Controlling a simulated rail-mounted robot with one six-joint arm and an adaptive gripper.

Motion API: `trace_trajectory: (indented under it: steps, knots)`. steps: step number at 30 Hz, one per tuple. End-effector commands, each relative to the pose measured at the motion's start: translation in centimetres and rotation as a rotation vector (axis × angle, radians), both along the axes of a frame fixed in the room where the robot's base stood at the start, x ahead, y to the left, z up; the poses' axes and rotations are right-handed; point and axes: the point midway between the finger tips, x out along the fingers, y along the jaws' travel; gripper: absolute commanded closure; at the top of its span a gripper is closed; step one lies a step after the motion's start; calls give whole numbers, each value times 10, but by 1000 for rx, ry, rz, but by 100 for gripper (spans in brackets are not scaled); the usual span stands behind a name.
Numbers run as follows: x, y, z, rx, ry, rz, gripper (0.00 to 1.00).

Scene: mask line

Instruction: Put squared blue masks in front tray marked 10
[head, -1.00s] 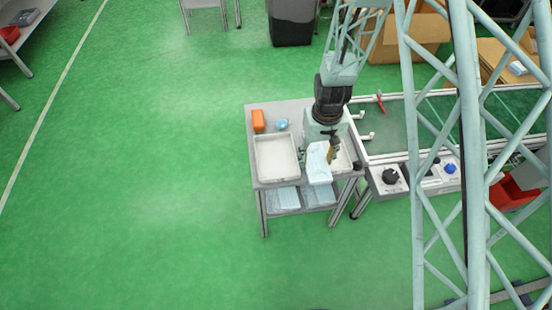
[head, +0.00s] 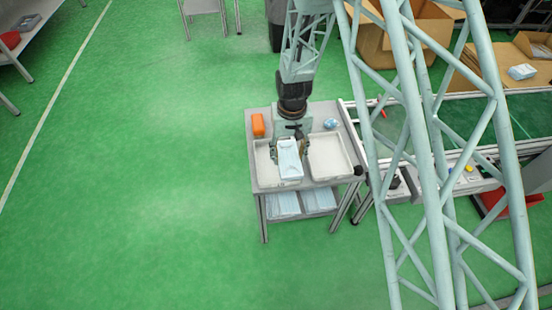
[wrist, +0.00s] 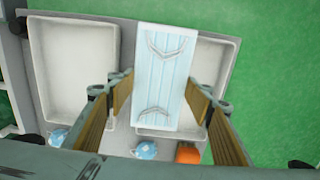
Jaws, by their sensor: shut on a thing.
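My gripper (head: 289,147) is shut on a light blue, squared mask pack (head: 289,165), which also shows in the wrist view (wrist: 166,70) with its ear loops on top. The pack is held above the left tray (head: 264,170) of the table, overlapping its right part in the head view. The right white tray (head: 330,155) looks empty; in the wrist view it is the tray at the left (wrist: 72,60). The left tray is partly hidden by the gripper and pack. No number 10 mark is readable.
An orange object (head: 258,125) and a small blue-white item (head: 331,123) lie behind the trays. Blue mask packs (head: 284,204) lie on the lower shelf. A conveyor (head: 455,122) stands to the right. The floor at the left is clear.

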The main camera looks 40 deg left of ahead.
Motion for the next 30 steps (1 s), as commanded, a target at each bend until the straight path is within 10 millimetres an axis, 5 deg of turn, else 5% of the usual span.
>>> trace_trajectory:
  steps: [12, 30]
  knots:
    - [-10, 48, -5, 0, 0, 1, 60]
    - [-11, 49, -19, -1, 1, 0, 60]
